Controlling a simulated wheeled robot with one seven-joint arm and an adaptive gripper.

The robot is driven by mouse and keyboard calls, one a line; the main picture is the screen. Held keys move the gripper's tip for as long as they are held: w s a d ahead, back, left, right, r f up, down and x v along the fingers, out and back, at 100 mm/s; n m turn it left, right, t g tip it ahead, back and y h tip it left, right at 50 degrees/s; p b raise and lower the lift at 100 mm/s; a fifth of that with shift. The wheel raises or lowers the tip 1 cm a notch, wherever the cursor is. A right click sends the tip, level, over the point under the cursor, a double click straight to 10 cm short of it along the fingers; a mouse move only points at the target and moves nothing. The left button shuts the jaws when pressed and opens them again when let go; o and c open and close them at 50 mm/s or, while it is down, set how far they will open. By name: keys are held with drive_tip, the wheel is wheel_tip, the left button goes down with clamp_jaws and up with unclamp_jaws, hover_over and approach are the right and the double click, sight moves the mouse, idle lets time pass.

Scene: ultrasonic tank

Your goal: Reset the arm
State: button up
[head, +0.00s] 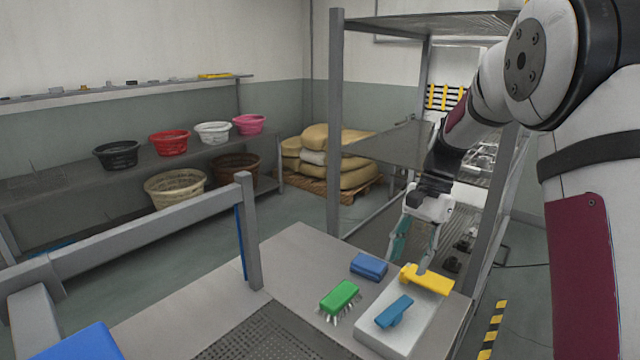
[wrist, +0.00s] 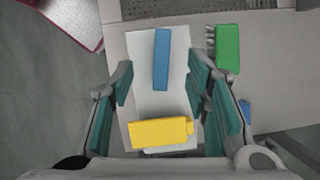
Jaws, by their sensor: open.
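My gripper (head: 416,243) is above the far end of a white tray on the table, with its fingers apart. The wrist view shows the open fingers (wrist: 163,95) on either side of the white tray (wrist: 142,85), with nothing held between them. A yellow object (head: 428,280) lies on the tray's far end, also seen in the wrist view (wrist: 160,133). A blue object (head: 394,311) lies on the tray nearer the middle; it also shows in the wrist view (wrist: 162,58). I cannot tell whether a finger touches the yellow object.
A green brush (head: 340,296) and a blue block (head: 369,266) lie on the table left of the tray. A grey post (head: 248,230) stands at the table's left edge. A metal rack (head: 336,120) stands behind. Colored basins (head: 169,142) sit on a shelf at back left.

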drive_tip(key=s+a+r+n+t+h, duration=0.15)
drive_tip(key=s+r+n, duration=0.35)
drive_tip(key=s, duration=0.5)
drive_tip(key=s+a+r+n+t+h, duration=0.1)
drive_tip(key=s+a+r+n+t, duration=0.15)
drive_tip(key=s+r, duration=0.55)
drive_tip(key=s+f+n+t, duration=0.3)
drive_tip(key=s, duration=0.6)
drive_tip(key=shift+f+h, duration=0.25)
drive_tip(key=shift+h, duration=0.2)
